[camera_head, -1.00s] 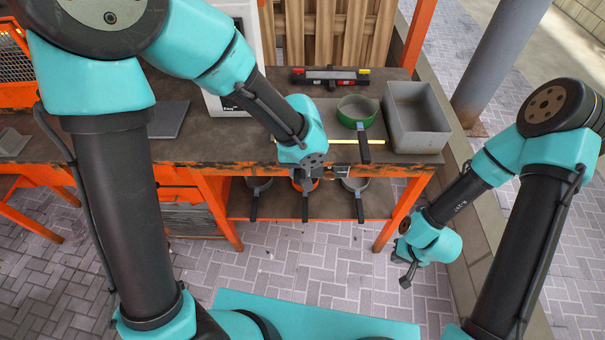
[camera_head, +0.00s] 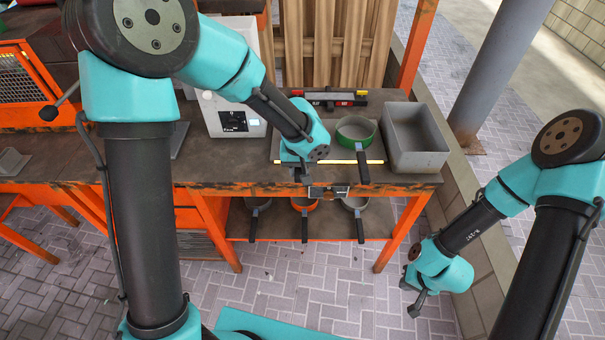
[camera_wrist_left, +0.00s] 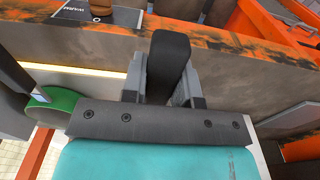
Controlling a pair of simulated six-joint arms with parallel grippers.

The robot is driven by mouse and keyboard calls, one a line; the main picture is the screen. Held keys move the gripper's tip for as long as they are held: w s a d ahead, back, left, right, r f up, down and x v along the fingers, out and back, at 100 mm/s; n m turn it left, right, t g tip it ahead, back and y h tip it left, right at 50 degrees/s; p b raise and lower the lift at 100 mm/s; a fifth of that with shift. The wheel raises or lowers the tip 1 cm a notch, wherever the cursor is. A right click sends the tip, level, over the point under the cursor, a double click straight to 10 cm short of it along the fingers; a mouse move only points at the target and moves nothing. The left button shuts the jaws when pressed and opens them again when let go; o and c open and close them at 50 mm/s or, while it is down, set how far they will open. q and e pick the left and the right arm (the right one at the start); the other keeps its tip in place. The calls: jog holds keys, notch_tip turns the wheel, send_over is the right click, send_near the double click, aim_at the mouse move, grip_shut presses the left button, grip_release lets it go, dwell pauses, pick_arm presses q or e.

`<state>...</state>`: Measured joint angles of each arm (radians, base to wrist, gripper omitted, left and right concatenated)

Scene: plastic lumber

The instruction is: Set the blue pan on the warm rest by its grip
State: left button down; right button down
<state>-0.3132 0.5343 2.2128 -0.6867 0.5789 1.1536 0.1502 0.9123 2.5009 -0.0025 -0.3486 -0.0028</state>
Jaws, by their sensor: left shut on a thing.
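My left gripper (camera_head: 303,174) is shut on a black handle (camera_wrist_left: 170,55), just above the counter's front edge. The pan body is not visible in either view, so I cannot see its blue colour or whether it touches the counter. A lit yellow strip (camera_head: 340,161) runs along the counter under and beside my left arm, and also shows in the wrist view (camera_wrist_left: 85,72).
A green pan (camera_head: 347,140) stands right of my left gripper, its black handle crossing the strip. A grey bin (camera_head: 437,160) is at the right end. A level-like bar (camera_head: 325,97) lies behind. Several pans, including an orange one (camera_head: 300,203), are on the lower shelf.

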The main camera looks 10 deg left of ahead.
pick_arm(q)
jog(key=shift+w+a, duration=0.2)
jog(key=shift+w, duration=0.5)
jog(key=shift+w+d+f, duration=0.1)
jog(key=shift+w+f, duration=0.05)
jog(key=shift+f, duration=1.15)
jog(key=c, duration=0.8)
grip_release()
notch_tip(320, 180, up, 17)
jog(key=shift+s+r, duration=0.2)
jog(key=shift+s, duration=0.25)
